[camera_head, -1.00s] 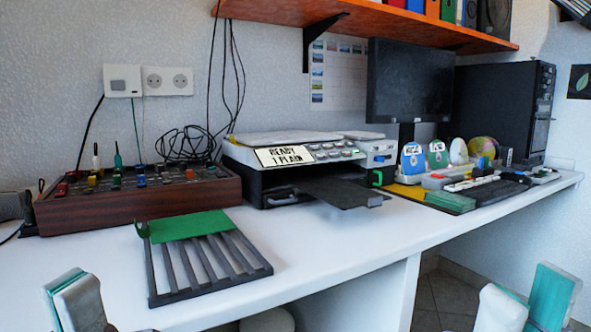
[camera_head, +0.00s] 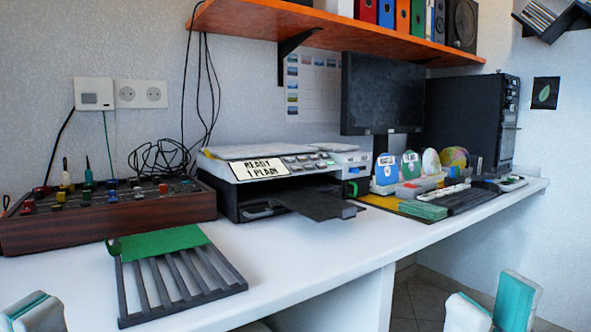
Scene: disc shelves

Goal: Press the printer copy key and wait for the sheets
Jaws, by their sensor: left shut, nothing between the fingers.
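The printer (camera_head: 229,187) stands on the white desk against the wall. A panel of several small keys (camera_head: 305,163) lies to the right of the display; I cannot read which is the copy key. The dark output tray (camera_head: 318,205) sticks out in front, and I see no sheets on it. My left gripper (camera_head: 36,312) is shut and empty at the lower left corner, well away from the printer. My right gripper (camera_head: 491,308) is open and empty at the lower right, beyond the desk's front edge.
A dark slatted rack (camera_head: 183,291) with a green cloth-like piece (camera_head: 160,242) lies in front of the printer. A wooden control box (camera_head: 110,222) is at left. A monitor (camera_head: 382,93), keyboard (camera_head: 458,201) and discs stand at right. An orange shelf (camera_head: 370,45) hangs above.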

